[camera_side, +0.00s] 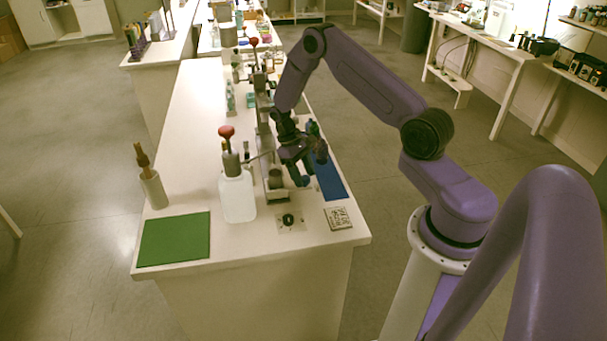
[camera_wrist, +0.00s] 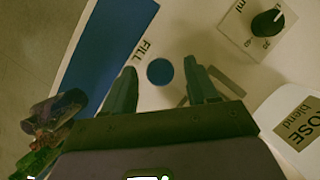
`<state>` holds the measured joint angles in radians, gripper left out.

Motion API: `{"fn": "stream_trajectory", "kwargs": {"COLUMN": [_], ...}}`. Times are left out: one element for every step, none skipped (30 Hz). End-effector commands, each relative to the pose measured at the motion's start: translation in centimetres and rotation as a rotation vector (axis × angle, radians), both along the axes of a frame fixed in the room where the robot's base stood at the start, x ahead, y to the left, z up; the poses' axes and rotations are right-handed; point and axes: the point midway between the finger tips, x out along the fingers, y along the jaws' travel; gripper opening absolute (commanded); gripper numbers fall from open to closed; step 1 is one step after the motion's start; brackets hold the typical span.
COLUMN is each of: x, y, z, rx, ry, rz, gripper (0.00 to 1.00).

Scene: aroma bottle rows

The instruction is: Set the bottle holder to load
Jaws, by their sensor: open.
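My gripper (camera_side: 297,168) is open and empty, pointing down over the bench's right side. In the wrist view its two fingertips (camera_wrist: 163,77) stand apart, with a round blue button (camera_wrist: 160,71) marked FILL showing between them. I cannot tell whether they touch it. A grey metal stand with a dark cup-like part (camera_side: 275,182) is just left of my gripper in the side view; this may be the bottle holder, but its setting cannot be read. In the wrist view a grey bracket outline (camera_wrist: 228,82) shows right of the button, partly hidden by a finger.
A dial (camera_side: 289,219) and a printed square (camera_side: 339,217) are in front. A blue mat (camera_side: 331,183) is right; a green mat (camera_side: 174,239) and reed bottle (camera_side: 153,188) are left.

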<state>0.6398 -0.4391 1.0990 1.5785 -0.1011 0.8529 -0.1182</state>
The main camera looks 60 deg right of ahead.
Motion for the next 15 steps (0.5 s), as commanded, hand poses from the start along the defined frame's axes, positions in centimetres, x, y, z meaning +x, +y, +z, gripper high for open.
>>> {"fn": "stream_trajectory", "kwargs": {"x": [-0.1,-0.11,-0.13,-0.14,-0.15,-0.15,-0.14,-0.14,-0.14,-0.14,-0.14,-0.14,-0.14,-0.14,-0.14], "y": [0.01,0.01,0.01,0.02,0.02,0.02,0.02,0.02,0.02,0.02,0.02,0.02,0.02,0.02,0.02], "z": [-0.21,-0.28,-0.35,-0.37,-0.38,-0.38,-0.37,-0.37,-0.37,-0.36,-0.36,-0.36,-0.36,-0.35,-0.35], "rx": [0.0,0.0,0.0,0.0,-0.001,-0.001,-0.001,-0.001,-0.001,0.0,-0.001,0.0,0.0,0.0,0.0], "ry": [0.0,-0.001,-0.001,-0.001,-0.001,-0.001,-0.001,-0.001,-0.001,-0.001,-0.001,-0.001,-0.001,-0.001,-0.001], "rz": [0.0,0.001,0.001,0.001,0.001,0.001,0.001,0.001,0.001,0.001,0.001,0.001,0.001,0.001,0.001], "gripper": [0.58,0.58,0.58,0.58,0.58,0.58,0.58,0.58,0.58,0.58,0.52,0.38,0.29,0.19,0.06]}}
